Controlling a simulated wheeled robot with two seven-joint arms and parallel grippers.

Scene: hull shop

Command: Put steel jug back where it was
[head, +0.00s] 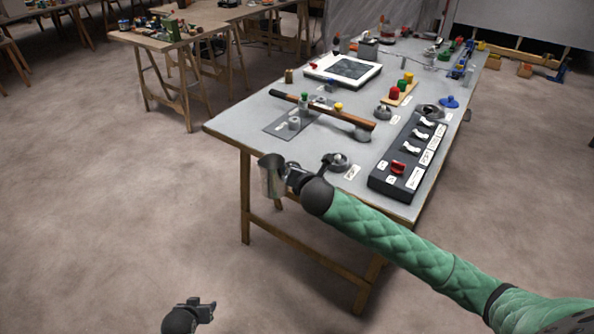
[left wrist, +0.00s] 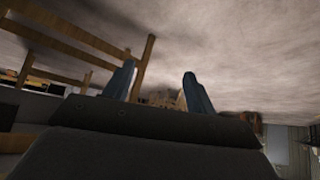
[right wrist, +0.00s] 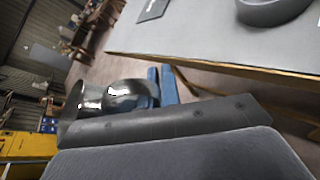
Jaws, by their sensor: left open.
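The steel jug (head: 271,177) is a shiny metal vessel held at the end of my right arm, by the near left edge of the grey table (head: 232,123). My right gripper (head: 288,178) is shut on it. The jug also shows in the right wrist view (right wrist: 122,95), by the blue fingers (right wrist: 162,84), with the table edge to its right. The jug's contact with the fingers is partly hidden. My left gripper (head: 205,308) is low over the floor at the bottom of the head view. Its blue fingers (left wrist: 160,88) are apart and empty.
The table bears a black switch box (head: 408,160), a long-handled hammer (head: 330,112), a framed panel (head: 343,70), a round metal piece (head: 340,162) and small coloured-knob parts. Another cluttered trestle table (head: 155,42) stands behind left. The floor (head: 110,200) at left is clear.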

